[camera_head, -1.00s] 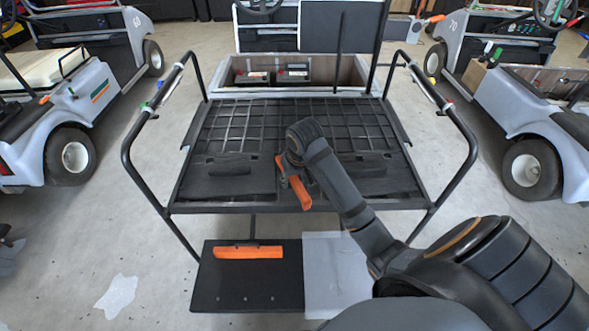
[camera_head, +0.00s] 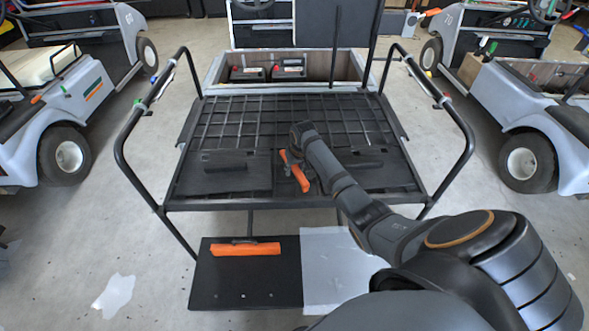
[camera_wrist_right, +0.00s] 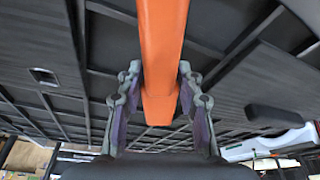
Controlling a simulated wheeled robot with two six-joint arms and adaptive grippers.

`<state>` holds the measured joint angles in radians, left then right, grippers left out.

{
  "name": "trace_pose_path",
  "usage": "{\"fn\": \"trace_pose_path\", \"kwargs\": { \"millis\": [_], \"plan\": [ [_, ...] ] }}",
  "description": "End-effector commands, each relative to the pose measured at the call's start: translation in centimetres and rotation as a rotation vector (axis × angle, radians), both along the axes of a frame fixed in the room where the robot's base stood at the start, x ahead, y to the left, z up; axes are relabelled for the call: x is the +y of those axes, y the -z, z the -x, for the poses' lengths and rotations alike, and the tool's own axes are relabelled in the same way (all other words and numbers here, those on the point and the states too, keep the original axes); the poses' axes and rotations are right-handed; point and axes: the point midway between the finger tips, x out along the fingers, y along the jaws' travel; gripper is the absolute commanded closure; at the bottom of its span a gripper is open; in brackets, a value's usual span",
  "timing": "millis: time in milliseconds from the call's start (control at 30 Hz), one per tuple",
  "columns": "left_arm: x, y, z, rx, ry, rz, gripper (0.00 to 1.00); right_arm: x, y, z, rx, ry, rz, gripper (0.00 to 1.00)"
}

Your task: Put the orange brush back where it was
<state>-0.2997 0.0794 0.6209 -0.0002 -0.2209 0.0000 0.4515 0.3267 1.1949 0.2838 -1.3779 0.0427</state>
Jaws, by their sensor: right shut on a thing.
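The orange brush (camera_head: 295,172) is in my right gripper (camera_head: 297,158), over the front middle of the cart's black rear deck (camera_head: 225,190). In the right wrist view its orange length (camera_wrist_right: 162,60) runs between the two fingers of the right gripper (camera_wrist_right: 160,110), which are shut on it. Any bristles are hidden or too small to tell. Whether the brush touches the deck I cannot tell. A second orange bar (camera_head: 246,249) lies on the black footboard (camera_head: 245,290) below the deck. My left gripper is not in view.
Black side rails (camera_head: 140,185) flank the deck, with another rail (camera_head: 462,170) on the right. An open bay with dark batteries (camera_head: 289,69) lies behind it. Other carts stand left (camera_head: 50,115) and right (camera_head: 490,95).

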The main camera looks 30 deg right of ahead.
Motion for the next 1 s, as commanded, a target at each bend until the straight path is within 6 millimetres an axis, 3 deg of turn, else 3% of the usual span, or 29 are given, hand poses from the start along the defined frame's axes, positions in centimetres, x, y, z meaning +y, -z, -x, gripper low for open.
{"fn": "trace_pose_path", "kwargs": {
  "millis": [467, 500, 633, 1000],
  "plan": [
    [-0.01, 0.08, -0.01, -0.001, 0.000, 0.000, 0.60, -0.01, 0.97, -0.02, -0.002, 0.000, 0.000, 1.00],
    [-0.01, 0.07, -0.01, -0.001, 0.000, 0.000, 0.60, -0.02, 1.02, -0.01, -0.002, 0.000, 0.000, 0.61],
    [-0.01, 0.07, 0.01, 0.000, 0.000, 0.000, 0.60, -0.01, 1.04, 0.03, 0.000, 0.000, 0.000, 0.44],
    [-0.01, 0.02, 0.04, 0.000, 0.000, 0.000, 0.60, -0.02, 0.82, 0.01, -0.001, 0.000, 0.000, 0.41]
  ]
}}
